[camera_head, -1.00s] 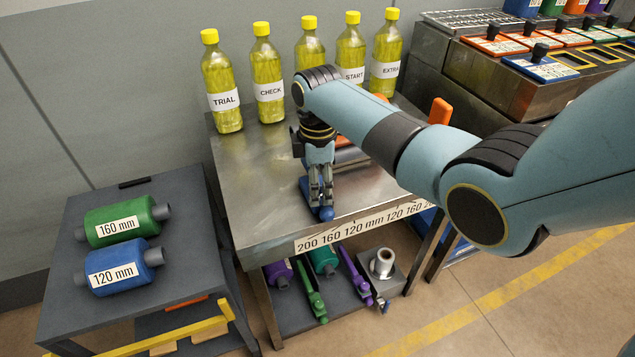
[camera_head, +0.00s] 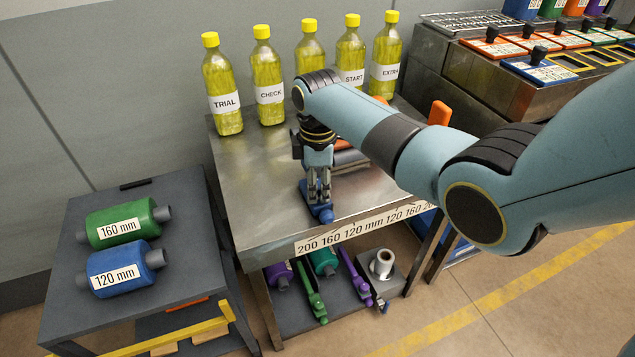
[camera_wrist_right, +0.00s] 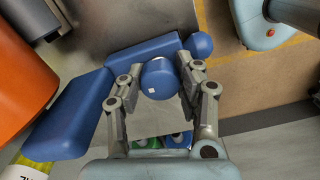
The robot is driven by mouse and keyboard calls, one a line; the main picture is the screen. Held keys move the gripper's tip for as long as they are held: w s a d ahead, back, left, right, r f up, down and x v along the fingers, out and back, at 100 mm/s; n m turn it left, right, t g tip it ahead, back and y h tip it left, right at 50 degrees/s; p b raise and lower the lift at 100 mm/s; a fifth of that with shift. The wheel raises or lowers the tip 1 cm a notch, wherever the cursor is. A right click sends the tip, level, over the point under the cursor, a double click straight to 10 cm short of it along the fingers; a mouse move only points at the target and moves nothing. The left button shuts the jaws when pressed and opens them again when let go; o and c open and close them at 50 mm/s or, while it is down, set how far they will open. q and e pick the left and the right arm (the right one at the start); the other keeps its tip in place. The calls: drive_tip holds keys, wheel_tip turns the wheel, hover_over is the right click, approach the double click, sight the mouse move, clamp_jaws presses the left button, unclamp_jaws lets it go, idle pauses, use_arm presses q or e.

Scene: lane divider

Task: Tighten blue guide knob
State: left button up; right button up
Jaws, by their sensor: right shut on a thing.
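The blue guide (camera_head: 321,213) lies on the metal table (camera_head: 265,190) near its front edge. In the right wrist view, the blue guide (camera_wrist_right: 75,115) shows as a flat plate and a bar with a round end. The round blue guide knob (camera_wrist_right: 160,82) has a small white mark and sits between the fingers. My right gripper (camera_head: 319,197) points down over the guide and is shut on the knob. It also shows in the right wrist view (camera_wrist_right: 162,70), one finger on each side of the knob. In the head view the fingers hide the knob.
Several yellow bottles (camera_head: 270,85) stand along the table's back. A low side table (camera_head: 75,225) holds a green 160 mm roller (camera_head: 125,222) and a blue 120 mm roller (camera_head: 122,270). An orange piece (camera_wrist_right: 22,75) is close to my gripper. The table's left part is clear.

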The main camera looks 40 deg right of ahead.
drive_tip(key=m+p, duration=0.2)
drive_tip(key=m, duration=0.1)
drive_tip(key=shift+r, duration=0.15)
drive_tip(key=m+p, duration=0.2)
drive_tip(key=m, duration=0.2)
drive_tip(key=shift+m+p, duration=0.3)
drive_tip(key=shift+m, duration=0.1)
drive_tip(key=m+p, duration=0.1)
drive_tip(key=m, duration=0.4)
drive_tip(key=shift+w+p, duration=0.1)
drive_tip(key=shift+p, duration=0.25)
drive_tip(key=shift+d+m+p, duration=0.1)
drive_tip(key=shift+m+p, duration=0.35)
drive_tip(key=shift+m, duration=1.95)
drive_tip(key=shift+w, duration=0.1)
drive_tip(key=o, duration=1.2)
